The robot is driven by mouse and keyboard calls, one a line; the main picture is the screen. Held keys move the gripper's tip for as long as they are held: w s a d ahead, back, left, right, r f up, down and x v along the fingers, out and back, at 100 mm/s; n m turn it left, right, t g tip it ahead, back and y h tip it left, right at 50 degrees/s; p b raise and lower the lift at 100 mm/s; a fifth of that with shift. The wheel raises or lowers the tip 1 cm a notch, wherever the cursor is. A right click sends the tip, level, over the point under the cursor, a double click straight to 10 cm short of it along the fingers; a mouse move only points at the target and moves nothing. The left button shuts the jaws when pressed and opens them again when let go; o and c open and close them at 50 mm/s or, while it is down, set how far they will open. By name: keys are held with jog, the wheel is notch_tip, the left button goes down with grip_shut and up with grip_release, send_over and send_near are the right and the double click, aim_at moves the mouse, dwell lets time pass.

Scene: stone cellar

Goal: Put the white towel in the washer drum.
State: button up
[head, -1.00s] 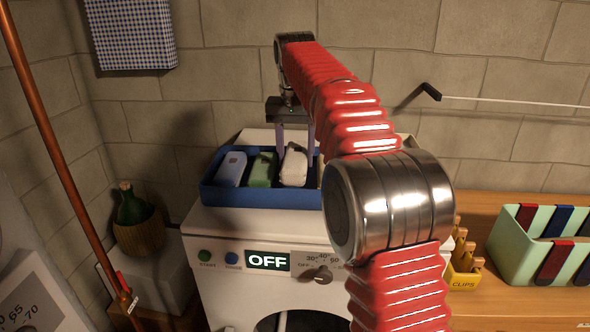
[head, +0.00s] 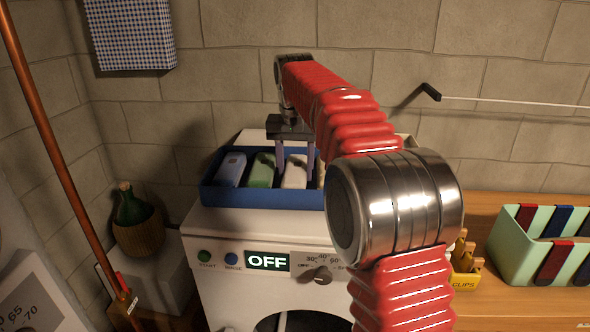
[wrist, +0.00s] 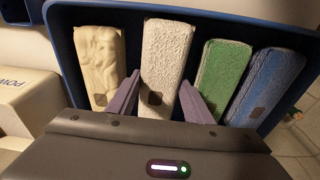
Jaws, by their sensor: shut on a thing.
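The white towel (head: 294,172) lies in a blue tray (head: 262,197) on top of the washer (head: 225,228). It is a narrow folded bar and also shows in the wrist view (wrist: 160,55). My gripper (head: 295,163) points down into the tray, one finger on each side of the towel; its fingers also show in the wrist view (wrist: 160,80). It is shut on the white towel. The washer's round front opening (head: 300,322) shows only in part at the bottom of the head view, partly behind my arm.
The tray also holds a green towel (wrist: 222,75), a blue towel (wrist: 268,85) and a crumpled cream one (wrist: 90,62). A powder box (wrist: 25,100) is beside the tray.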

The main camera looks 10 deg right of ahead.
aim_at(295, 171)
jog(key=shift+f, duration=0.2)
jog(key=o, duration=1.1)
jog(key=shift+s+a+r, duration=0.1)
jog(key=shift+s+r, duration=0.15)
jog(key=shift+r, duration=2.05)
jog(key=shift+s+a+r, duration=0.1)
jog(key=shift+s+r, duration=0.2)
jog(key=shift+r, duration=1.95)
jog(key=shift+s+a+r, duration=0.1)
jog(key=shift+s+r, duration=0.15)
jog(key=shift+r, duration=2.05)
